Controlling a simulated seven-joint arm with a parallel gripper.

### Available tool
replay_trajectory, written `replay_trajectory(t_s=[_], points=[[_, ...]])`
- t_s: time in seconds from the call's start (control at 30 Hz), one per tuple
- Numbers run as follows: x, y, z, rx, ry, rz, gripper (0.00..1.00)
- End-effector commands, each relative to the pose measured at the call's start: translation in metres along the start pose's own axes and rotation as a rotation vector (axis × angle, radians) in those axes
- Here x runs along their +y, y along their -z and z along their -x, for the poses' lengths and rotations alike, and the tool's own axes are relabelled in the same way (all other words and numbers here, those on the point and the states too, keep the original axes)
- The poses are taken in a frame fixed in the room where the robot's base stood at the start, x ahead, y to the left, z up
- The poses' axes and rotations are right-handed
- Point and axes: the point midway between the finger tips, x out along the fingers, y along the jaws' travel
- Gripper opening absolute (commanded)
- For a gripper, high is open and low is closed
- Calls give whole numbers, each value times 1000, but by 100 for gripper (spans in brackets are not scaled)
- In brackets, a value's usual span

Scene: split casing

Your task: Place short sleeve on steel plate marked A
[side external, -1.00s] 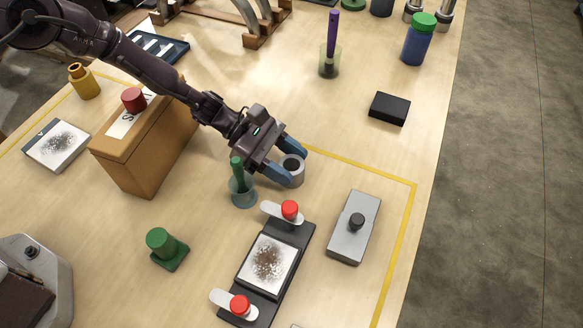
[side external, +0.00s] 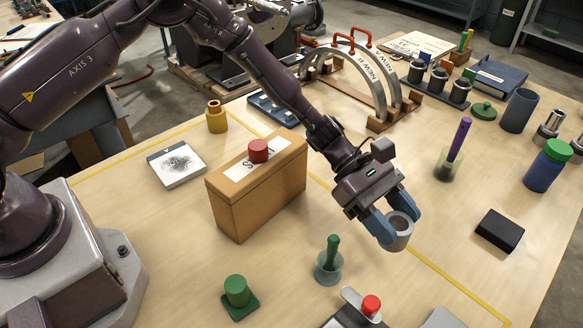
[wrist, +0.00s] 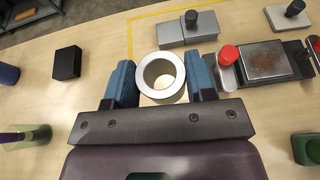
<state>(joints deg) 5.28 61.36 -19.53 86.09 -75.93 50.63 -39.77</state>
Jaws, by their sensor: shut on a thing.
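The short sleeve is a grey metal ring (side external: 396,242). My gripper (side external: 387,232) is shut on it, one blue finger on each side, with the bore facing up. In the wrist view the sleeve (wrist: 160,98) sits between the fingertips (wrist: 161,80), and pale table shows through its bore. Whether its lower end clears the table is unclear. No plate shows a readable letter A. In the wrist view, a grey plate with a black knob (wrist: 184,33) lies beyond the sleeve, and a speckled plate (wrist: 268,62) sits in a dark clamp base to the right.
A glass with a green-handled tool (side external: 329,266) and a red-knobbed clamp (side external: 371,306) stand close by. A tan box (side external: 256,190) stands left of my gripper. A black block (side external: 500,231) lies to the right. Bare table with a yellow line surrounds the sleeve.

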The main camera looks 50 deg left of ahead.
Motion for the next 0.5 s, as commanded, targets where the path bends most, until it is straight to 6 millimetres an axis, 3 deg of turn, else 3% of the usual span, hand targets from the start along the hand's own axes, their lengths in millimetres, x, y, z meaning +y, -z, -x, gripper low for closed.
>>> replay_trajectory(t_s=[0.5], points=[[0,-97,40,-3,-2,-8,15]])
